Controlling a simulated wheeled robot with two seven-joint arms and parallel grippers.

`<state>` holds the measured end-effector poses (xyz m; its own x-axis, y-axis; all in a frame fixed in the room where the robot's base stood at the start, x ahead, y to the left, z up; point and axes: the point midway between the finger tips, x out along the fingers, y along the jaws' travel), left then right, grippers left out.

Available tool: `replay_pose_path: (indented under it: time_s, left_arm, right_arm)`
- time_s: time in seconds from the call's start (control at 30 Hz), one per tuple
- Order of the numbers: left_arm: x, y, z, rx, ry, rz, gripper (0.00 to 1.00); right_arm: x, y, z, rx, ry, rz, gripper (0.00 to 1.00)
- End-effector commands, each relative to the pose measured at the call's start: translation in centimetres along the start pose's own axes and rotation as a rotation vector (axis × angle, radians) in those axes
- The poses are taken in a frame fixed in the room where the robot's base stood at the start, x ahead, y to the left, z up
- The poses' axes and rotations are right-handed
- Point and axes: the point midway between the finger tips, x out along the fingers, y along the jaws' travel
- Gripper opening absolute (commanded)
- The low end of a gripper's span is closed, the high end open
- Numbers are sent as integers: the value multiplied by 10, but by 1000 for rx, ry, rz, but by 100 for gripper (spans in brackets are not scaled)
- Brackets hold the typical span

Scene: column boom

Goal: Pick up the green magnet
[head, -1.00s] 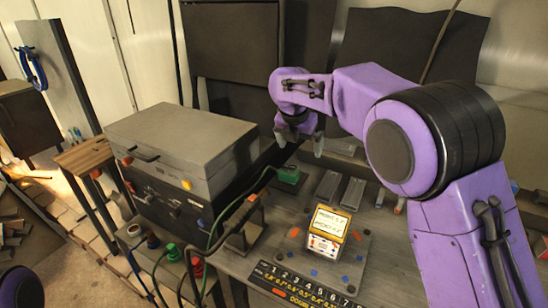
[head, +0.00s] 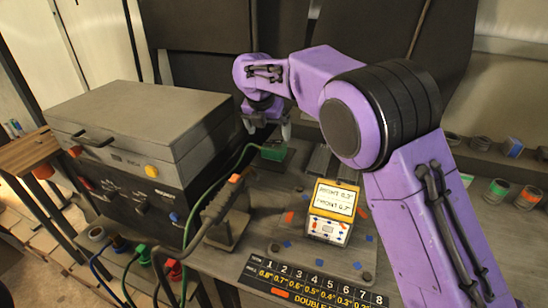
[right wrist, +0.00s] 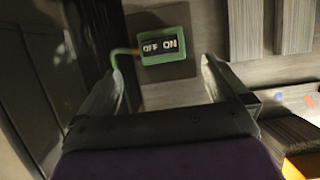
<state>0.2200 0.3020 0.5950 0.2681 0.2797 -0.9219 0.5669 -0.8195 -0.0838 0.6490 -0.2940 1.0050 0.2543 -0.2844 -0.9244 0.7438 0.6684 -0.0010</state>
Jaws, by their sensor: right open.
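A small green block (head: 273,152) with a green cable sits on the grey workbench, just below my right gripper (head: 267,129). It seems to be the green magnet. In the right wrist view the green block (right wrist: 165,46) shows a dark label reading OFF ON and rests on a dark square plate. My right gripper (right wrist: 165,78) is open and empty there, with a finger on either side of the view. My left gripper is not in view.
A grey-lidded case (head: 140,115) stands left of the block. A cable arm (head: 222,205) and a yellow display box (head: 332,211) stand in front. Metal bars (right wrist: 255,28) lie beside the block. Colored rolls (head: 497,191) sit at the right. A dark panel rises behind.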

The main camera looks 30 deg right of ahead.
Motion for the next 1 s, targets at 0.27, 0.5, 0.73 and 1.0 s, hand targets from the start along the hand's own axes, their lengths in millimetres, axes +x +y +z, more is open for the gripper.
replay_pose_path:
  time_s: [0.27,0.5,0.73,1.0]
  left_arm:
    - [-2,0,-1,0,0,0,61]
    - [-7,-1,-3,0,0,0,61]
    - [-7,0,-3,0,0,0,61]
    - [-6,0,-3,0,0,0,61]
  right_arm:
    - [42,-2,2,2,0,-3,100]
    - [83,-2,3,3,1,-4,100]
    - [92,-3,4,3,-1,-2,100]
    - [92,-3,3,3,-1,-2,35]
